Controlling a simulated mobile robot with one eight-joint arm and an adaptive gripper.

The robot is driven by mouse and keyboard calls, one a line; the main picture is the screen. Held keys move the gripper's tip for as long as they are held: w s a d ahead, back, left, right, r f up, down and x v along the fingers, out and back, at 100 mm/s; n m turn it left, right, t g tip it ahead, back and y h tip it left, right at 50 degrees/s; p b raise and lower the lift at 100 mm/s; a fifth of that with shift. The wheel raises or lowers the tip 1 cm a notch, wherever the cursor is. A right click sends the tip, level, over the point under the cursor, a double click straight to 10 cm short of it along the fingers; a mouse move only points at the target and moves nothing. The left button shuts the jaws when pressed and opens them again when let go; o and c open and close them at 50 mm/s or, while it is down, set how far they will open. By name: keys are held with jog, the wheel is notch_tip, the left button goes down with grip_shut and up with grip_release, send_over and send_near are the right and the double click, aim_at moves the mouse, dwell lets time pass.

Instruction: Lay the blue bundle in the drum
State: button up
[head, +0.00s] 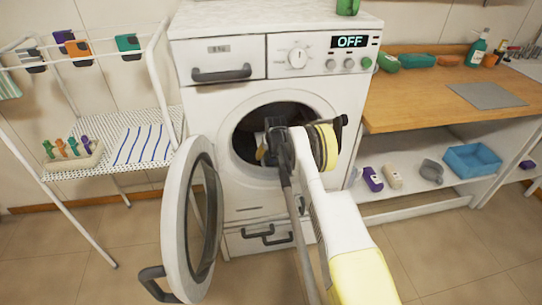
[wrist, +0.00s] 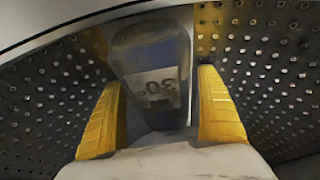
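The washing machine's round door (head: 190,225) is swung wide open to the left. My gripper (head: 263,152) reaches through the round opening into the drum (wrist: 265,70), which shows as perforated dark metal in the wrist view. In that view my gripper's yellow fingers (wrist: 163,100) are spread apart. A dim grey-blue shape with a pale marked label (wrist: 157,85) shows between and beyond them, with a gap beside the left finger. It may be the blue bundle or partly a reflection; I cannot tell. No blue bundle shows clearly in the head view.
The machine's display (head: 354,41) reads OFF. A drying rack (head: 75,170) stands left. A wooden counter (head: 430,100) is on the right, with bottles and a blue bin (head: 472,160) on the shelf below. The open door is close to my arm's left.

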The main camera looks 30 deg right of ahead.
jog(key=p+v, duration=0.3)
jog(key=v, duration=0.4)
jog(key=shift+w+r, duration=0.1)
jog(key=shift+r, duration=0.35)
jog(key=shift+s, duration=0.25)
